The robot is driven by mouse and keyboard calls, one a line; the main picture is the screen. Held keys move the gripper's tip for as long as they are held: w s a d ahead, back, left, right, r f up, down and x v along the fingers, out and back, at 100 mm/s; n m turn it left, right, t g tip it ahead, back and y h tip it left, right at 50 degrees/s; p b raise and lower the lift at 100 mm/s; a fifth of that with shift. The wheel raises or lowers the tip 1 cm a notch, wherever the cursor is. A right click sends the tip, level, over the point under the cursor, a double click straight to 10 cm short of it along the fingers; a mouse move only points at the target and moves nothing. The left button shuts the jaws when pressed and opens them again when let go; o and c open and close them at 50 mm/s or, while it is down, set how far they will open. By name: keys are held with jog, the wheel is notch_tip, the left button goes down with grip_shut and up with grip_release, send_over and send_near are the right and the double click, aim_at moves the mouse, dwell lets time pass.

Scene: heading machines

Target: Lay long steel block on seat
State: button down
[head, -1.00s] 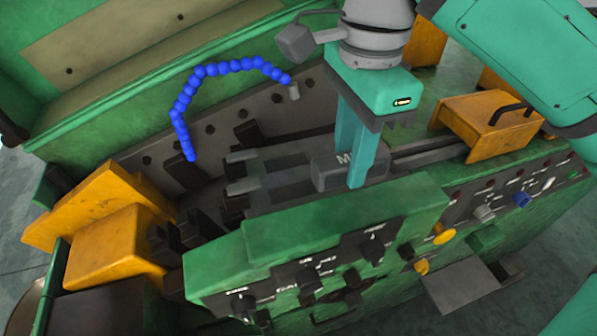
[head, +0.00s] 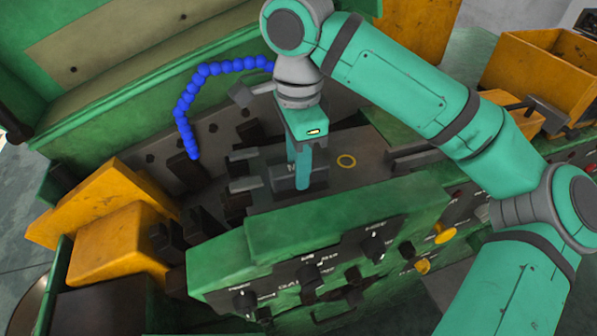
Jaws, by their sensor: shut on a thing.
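My gripper (head: 302,187) points down over the grey bed of the green machine and is shut on a dark grey steel block (head: 283,183). The block has a pale letter mark on top, partly hidden by the fingers. It lies low over the bed, just right of the grey prongs (head: 245,184); I cannot tell whether it touches the bed. I cannot make out for certain which part is the seat.
A blue jointed hose (head: 185,105) arches behind the block. A green control panel (head: 340,225) with black knobs rises in front. Yellow blocks (head: 120,240) stand at the left, and a yellow bin (head: 545,75) stands at the right. The bed right of the gripper is clear.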

jog(key=shift+d+f, duration=0.1)
jog(key=shift+f, duration=0.8)
jog(key=shift+f, duration=0.15)
jog(key=c, duration=1.4)
grip_release()
notch_tip(320, 180, up, 12)
jog(key=shift+r, duration=0.15)
